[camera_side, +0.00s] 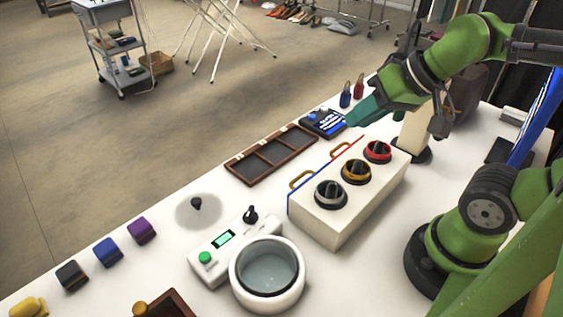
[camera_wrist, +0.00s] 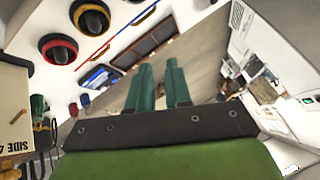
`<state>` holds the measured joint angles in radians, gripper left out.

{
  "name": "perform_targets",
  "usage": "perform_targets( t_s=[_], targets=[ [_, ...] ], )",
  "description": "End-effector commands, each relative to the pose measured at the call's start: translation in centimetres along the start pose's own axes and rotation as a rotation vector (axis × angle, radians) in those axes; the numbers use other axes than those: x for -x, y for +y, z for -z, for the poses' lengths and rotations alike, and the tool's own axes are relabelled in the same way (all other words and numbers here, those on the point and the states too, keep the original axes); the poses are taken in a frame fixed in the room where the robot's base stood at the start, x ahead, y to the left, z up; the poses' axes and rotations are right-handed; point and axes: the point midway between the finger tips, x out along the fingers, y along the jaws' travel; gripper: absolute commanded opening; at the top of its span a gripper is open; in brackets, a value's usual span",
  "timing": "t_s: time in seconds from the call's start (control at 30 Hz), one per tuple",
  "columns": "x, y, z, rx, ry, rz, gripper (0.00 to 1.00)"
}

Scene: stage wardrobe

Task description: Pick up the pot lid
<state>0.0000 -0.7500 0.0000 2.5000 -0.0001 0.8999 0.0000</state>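The pot lid (camera_side: 212,217) is a clear, greyish disc with a black knob, lying flat on the white table left of centre in the side view. My gripper (camera_side: 352,118) has teal fingers and is up at the right, above the back of the table and well away from the lid. In the wrist view my gripper (camera_wrist: 158,66) has its two fingers apart with nothing between them. The lid is not visible in the wrist view.
A white control box (camera_side: 215,258) with a green button and black knob stands between lid and pot. A white box (camera_side: 338,225) with three dials and a dark divided tray (camera_side: 240,172) lie toward my gripper. Coloured blocks (camera_side: 107,252) line the left edge.

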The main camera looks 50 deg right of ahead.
Motion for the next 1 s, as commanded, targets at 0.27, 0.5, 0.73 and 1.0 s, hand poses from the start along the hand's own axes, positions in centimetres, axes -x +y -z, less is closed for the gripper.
perform_targets(
  t_s=[0.27,0.5,0.73,1.0],
  targets=[
    [0.0,0.0,0.0,0.0,0.0,0.0,0.19],
    [0.0,0.0,0.0,0.0,0.0,0.0,0.29],
    [0.0,0.0,0.0,0.0,0.0,0.0,0.55],
    [-0.46,-0.28,-0.38,0.013,-0.025,0.002,0.55]
  ],
)
